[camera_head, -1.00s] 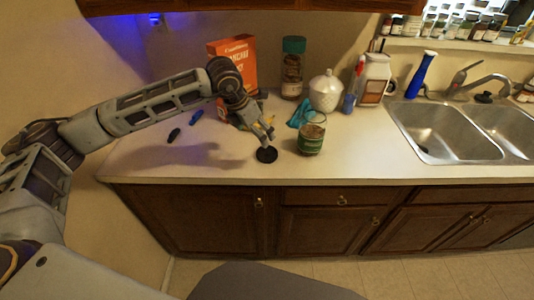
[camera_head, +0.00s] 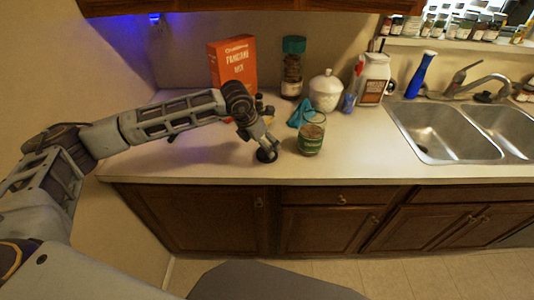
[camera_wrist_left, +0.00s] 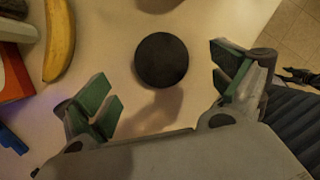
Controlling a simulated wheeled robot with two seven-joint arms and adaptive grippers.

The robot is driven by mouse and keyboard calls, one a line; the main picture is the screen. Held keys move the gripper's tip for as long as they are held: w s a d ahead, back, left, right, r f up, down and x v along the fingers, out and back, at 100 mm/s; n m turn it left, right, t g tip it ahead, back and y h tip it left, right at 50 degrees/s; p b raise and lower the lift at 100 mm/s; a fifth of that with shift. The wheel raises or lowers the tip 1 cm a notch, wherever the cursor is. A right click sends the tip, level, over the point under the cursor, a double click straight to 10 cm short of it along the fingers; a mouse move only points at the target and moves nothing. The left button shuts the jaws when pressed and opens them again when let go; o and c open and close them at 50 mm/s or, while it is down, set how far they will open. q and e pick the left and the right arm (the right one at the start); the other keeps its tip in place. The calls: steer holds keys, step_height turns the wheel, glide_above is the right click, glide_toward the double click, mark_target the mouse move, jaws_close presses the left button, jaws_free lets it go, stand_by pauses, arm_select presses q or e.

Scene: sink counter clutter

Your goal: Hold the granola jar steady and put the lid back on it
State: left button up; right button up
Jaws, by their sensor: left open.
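The granola jar (camera_head: 311,140) is an open glass jar with a green label, upright near the counter's front edge in the head view. A round black lid (camera_head: 267,156) lies flat on the counter to the left of the jar. It also shows as a dark disc in the left wrist view (camera_wrist_left: 161,60). My left gripper (camera_head: 267,146) is just above the lid and partly hides it in the head view. In the wrist view its green-padded fingers (camera_wrist_left: 163,84) are spread wide, with the lid ahead between them, not gripped. My right gripper is in neither view.
Behind stand an orange pancake mix box (camera_head: 233,63), a tall jar with a teal lid (camera_head: 292,68), a white lidded pot (camera_head: 326,90) and a white jug (camera_head: 373,78). A teal cloth (camera_head: 300,115) lies behind the granola jar. A banana (camera_wrist_left: 59,38) lies beside the lid. The sink (camera_head: 440,132) is right.

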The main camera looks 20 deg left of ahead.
arm_select(q)
steer(key=shift+w+d+f, duration=0.1)
steer(key=shift+w+f, duration=0.05)
steer(key=shift+f, duration=0.3)
steer(key=p+x, duration=0.1)
steer(key=x, duration=0.2)
steer(key=shift+f, duration=0.25)
steer(key=shift+w+f, duration=0.2)
steer(key=shift+f, duration=0.1)
steer(key=c, duration=0.7)
steer(key=shift+c, duration=0.5)
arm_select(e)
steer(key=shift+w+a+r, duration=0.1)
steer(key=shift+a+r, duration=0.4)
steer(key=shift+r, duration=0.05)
